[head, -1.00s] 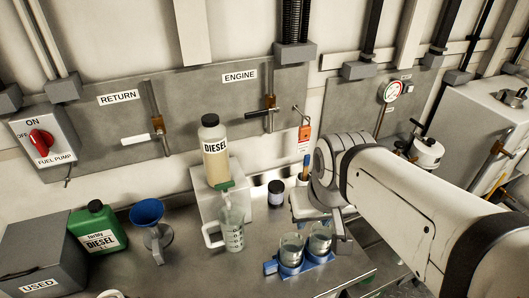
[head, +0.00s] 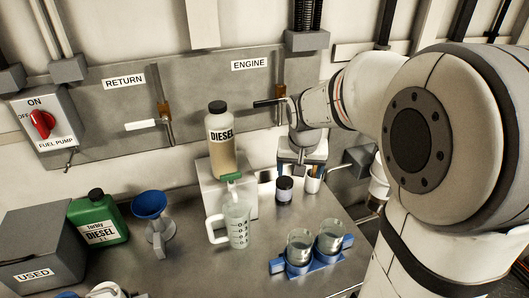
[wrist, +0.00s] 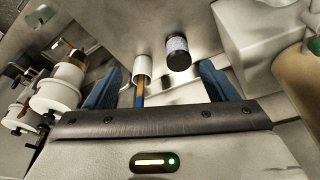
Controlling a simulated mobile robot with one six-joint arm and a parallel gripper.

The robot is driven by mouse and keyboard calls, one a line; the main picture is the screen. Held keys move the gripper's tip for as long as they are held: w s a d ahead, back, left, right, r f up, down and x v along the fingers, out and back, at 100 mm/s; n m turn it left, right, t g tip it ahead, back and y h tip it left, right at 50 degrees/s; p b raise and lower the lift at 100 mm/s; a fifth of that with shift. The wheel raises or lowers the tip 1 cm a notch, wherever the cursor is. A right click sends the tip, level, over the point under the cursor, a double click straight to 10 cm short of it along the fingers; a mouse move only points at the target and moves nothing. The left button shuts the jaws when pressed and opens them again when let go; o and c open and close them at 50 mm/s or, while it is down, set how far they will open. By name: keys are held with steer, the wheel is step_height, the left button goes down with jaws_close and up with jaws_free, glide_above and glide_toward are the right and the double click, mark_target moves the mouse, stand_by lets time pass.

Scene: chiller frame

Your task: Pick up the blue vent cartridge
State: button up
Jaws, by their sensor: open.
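I cannot make out a blue vent cartridge for certain in either view. My gripper (wrist: 160,78) is open in the wrist view, with its two blue fingers apart and nothing held between them. In the head view my gripper (head: 302,168) hangs over the back of the steel bench, and its fingertips are hard to see. A white cup (wrist: 142,68) with a blue and brown stick, and a dark-lidded jar (wrist: 177,52), show beyond the fingers. The cup (head: 313,180) and jar (head: 284,190) stand near the bench's back edge.
A blue holder (head: 318,262) with two glass beakers stands at the bench's front right. A clear jug (head: 237,225), diesel bottle (head: 220,140), blue funnel (head: 149,206), green can (head: 97,220) and grey USED box (head: 35,240) stand further left. Bare bench lies in front of the jug.

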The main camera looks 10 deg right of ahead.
steer(key=m+b, duration=0.2)
glide_above(285, 181)
steer(key=s, duration=0.2)
step_height(285, 181, down, 11)
steer(key=shift+a+r, duration=0.1)
steer(key=shift+r, duration=0.05)
steer(key=x, duration=0.8)
steer(key=shift+w+a, duration=0.15)
steer(key=shift+w, duration=0.1)
steer(key=shift+c, duration=0.5)
steer(key=c, duration=1)
